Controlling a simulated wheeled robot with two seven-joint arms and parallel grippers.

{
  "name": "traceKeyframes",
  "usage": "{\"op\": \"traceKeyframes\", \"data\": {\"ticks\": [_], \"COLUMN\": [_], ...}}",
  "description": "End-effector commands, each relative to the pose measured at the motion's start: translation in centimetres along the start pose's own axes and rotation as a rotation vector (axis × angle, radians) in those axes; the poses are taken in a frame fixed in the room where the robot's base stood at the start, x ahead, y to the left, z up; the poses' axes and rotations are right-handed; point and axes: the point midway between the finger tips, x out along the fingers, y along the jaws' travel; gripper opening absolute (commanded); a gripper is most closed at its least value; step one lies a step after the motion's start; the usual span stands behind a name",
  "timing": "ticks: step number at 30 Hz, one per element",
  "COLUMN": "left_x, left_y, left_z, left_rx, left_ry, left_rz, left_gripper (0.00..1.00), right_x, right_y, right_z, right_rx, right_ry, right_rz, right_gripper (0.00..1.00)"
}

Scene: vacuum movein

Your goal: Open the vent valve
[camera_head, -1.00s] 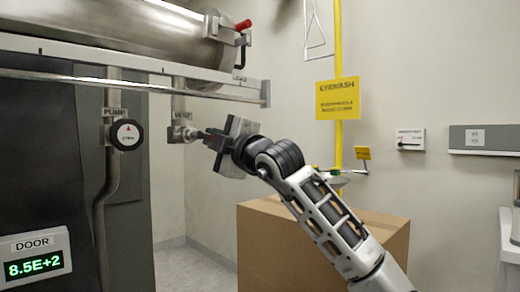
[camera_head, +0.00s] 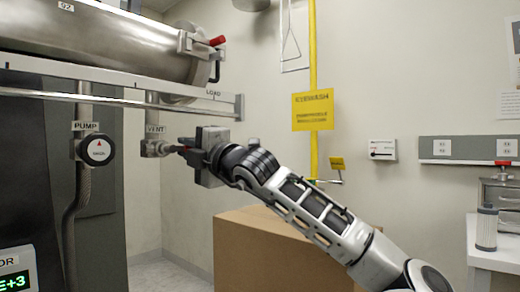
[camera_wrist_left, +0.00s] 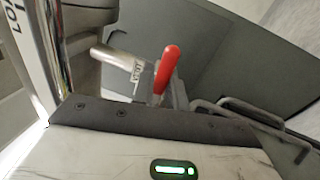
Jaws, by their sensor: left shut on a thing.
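The vent valve (camera_head: 155,148) is a small metal fitting under the VENT label, on a pipe below the chamber's rail in the head view. My left gripper (camera_head: 182,148) reaches in from the right and is shut at its handle. In the left wrist view a red lever handle (camera_wrist_left: 167,69) stands up just beyond the gripper's body, by a metal pipe with a tag (camera_wrist_left: 137,71). My right gripper is not in view.
The PUMP knob (camera_head: 97,150) is left of the vent. A steel chamber (camera_head: 110,45) and rail (camera_head: 120,88) lie above. A cardboard box (camera_head: 275,250) stands below my arm. A green readout (camera_head: 14,280), partly cut off, ends in E+3.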

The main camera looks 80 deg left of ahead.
Motion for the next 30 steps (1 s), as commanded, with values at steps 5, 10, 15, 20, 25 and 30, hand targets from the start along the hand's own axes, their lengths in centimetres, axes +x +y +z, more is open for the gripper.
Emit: {"op": "traceKeyframes", "data": {"ticks": [5,10,15,20,25,30], "left_x": [-0.1,-0.1,-0.5,-2.6,-6.3,-10.0], "left_y": [0.7,0.5,0.4,0.3,0.3,0.3], "left_z": [0.1,0.1,0.2,0.2,0.3,0.3], "left_rx": [-0.009,-0.005,-0.005,-0.005,-0.003,-0.001], "left_ry": [-0.001,-0.002,-0.004,-0.007,-0.01,-0.009], "left_rz": [0.018,0.013,0.011,0.01,0.01,0.016], "left_gripper": [0.32,0.32,0.32,0.32,0.32,0.32], "right_x": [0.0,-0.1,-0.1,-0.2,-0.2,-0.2], "right_y": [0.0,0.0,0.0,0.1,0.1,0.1], "right_z": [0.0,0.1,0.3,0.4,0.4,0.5], "right_rx": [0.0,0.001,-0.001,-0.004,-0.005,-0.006], "right_ry": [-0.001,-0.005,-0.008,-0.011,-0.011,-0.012], "right_rz": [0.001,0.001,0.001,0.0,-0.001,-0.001], "right_gripper": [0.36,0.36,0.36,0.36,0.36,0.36]}}
